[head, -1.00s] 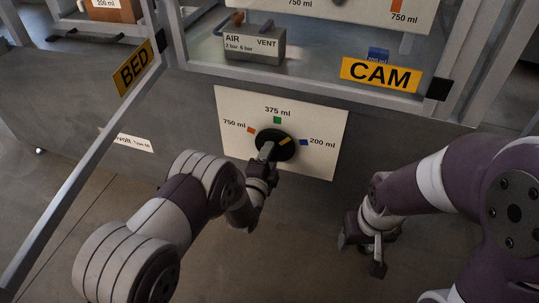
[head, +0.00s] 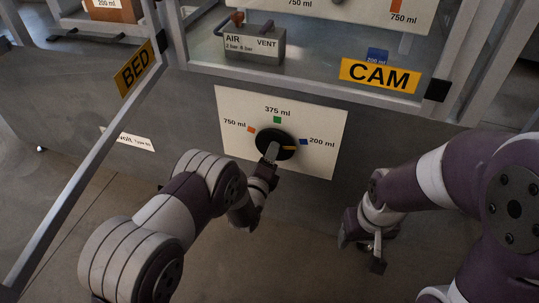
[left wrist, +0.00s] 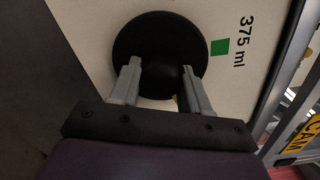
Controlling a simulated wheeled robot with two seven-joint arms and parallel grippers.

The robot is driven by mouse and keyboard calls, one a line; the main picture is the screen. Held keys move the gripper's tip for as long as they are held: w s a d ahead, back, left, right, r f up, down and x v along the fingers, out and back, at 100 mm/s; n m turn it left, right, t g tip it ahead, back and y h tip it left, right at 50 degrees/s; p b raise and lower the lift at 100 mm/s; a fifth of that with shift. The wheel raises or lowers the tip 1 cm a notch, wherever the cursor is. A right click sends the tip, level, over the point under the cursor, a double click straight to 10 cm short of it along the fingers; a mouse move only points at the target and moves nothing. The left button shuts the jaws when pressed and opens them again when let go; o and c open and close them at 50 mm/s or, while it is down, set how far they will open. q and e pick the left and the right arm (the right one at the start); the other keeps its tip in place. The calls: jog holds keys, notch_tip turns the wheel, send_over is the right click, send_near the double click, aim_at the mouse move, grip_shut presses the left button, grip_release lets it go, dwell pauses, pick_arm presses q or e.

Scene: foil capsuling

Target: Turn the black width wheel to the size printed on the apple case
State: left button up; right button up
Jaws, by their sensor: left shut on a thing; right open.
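The black width wheel (head: 274,139) sits on a white dial plate (head: 235,105) with an orange 750 ml mark, a green 375 ml mark and a blue 200 ml mark (head: 304,142). Its yellow pointer (head: 289,148) points right, slightly below the blue mark. My left gripper (head: 271,153) is shut on the wheel's hub; in the left wrist view its fingers (left wrist: 161,88) straddle the hub of the wheel (left wrist: 150,42). A brown case (head: 115,11) at top left reads 200 ml; no apple is visible on it. My right gripper (head: 376,254) is open and empty, low at the right.
A yellow CAM sign (head: 381,75) and a yellow BED sign (head: 136,68) hang on the frame. The floor between my arms is clear.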

pick_arm(q)
jog(key=shift+f, duration=0.1)
dwell(0.3)
jog(key=o, duration=1)
jog(key=shift+o, duration=0.2)
jog(key=p+v, duration=0.3)
jog(key=v, duration=0.9)
jog(key=shift+s+p, duration=0.35)
jog(key=shift+s, duration=0.05)
jog(key=shift+a, duration=0.1)
